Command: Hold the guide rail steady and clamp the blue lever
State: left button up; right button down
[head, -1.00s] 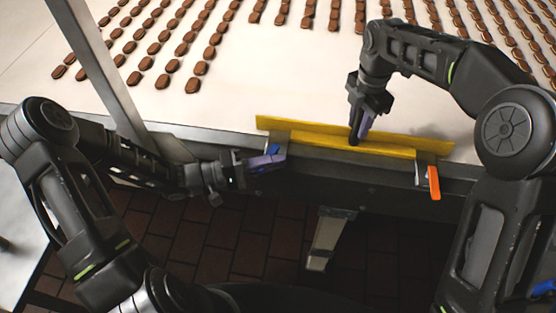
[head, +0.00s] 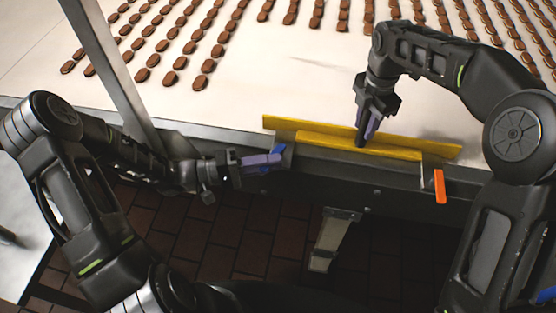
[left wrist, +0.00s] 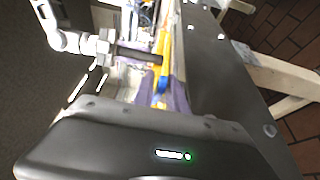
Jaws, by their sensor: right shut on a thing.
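The yellow guide rail (head: 320,139) runs along the near edge of the conveyor in the head view. My right gripper (head: 362,138) points down at the middle of the rail and is shut on it. The blue lever (head: 278,151) is at the rail's left end, on the conveyor's side. My left gripper (head: 276,160) is level beside the lever. In the left wrist view, its purple-padded fingers stand apart, with the blue lever (left wrist: 160,88) showing between them. The head view does not show whether either finger touches it.
An orange lever (head: 439,186) hangs at the rail's right end. The white belt (head: 300,75) carries rows of brown sandwich biscuits. A grey metal post (head: 105,70) rises near my left arm. A light-coloured leg (head: 328,240) stands under the conveyor over a brown tiled floor.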

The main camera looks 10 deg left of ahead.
pick_arm(q)
jog(key=v, duration=0.5)
jog(key=shift+a, duration=0.15)
jog(key=shift+c, duration=0.3)
